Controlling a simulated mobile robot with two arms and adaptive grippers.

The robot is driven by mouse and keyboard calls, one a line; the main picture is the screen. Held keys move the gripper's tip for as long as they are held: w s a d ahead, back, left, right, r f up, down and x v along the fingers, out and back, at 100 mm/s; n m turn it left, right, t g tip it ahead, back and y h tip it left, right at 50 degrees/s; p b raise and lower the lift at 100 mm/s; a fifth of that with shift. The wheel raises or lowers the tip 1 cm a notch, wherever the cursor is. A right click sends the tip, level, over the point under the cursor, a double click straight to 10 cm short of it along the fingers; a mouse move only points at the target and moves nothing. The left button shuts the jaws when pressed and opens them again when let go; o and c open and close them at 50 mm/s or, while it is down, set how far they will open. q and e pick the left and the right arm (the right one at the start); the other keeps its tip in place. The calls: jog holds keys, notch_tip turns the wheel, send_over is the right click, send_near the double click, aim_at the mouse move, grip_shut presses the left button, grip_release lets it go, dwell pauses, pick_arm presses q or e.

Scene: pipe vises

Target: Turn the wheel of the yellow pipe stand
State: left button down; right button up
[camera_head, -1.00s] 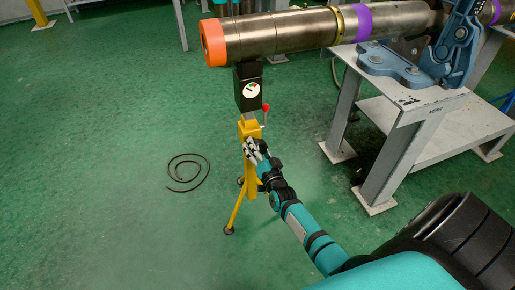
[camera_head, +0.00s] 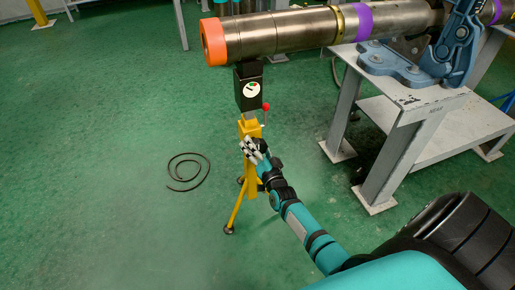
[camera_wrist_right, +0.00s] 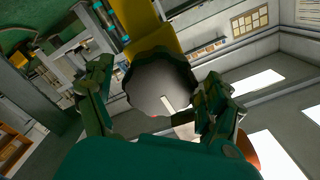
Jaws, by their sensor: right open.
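The yellow pipe stand (camera_head: 249,128) stands on the floor under the free end of a long steel pipe (camera_head: 285,34). Its black head (camera_head: 247,76) carries a round white dial, and a red-tipped lever (camera_head: 265,107) sticks out beside it. My right gripper (camera_head: 252,150) is at the yellow post, below the lever, and hides the wheel in the head view. In the right wrist view the dark, scalloped wheel (camera_wrist_right: 160,80) lies between the open fingers of this gripper. I cannot tell whether they touch it. My left gripper is not in view.
A grey metal table (camera_head: 433,108) with a blue vise (camera_head: 455,40) stands at the right and bears the pipe. The pipe has an orange end (camera_head: 213,42). A dark coiled cable (camera_head: 187,172) lies on the green floor, left of the stand.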

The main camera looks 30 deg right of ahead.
jog(key=v, duration=1.2)
jog(key=s+n, duration=0.4)
jog(key=n, duration=0.2)
jog(key=shift+n, duration=0.6)
jog(key=b+x, duration=0.1)
jog(key=x, duration=0.4)
jog(key=b+x, duration=0.1)
jog(key=x, duration=0.4)
jog(key=a+b+x, duration=0.1)
jog(key=b+x, duration=0.1)
jog(key=x, duration=0.3)
jog(key=shift+w+d+r, duration=0.15)
jog(key=shift+w, duration=0.55)
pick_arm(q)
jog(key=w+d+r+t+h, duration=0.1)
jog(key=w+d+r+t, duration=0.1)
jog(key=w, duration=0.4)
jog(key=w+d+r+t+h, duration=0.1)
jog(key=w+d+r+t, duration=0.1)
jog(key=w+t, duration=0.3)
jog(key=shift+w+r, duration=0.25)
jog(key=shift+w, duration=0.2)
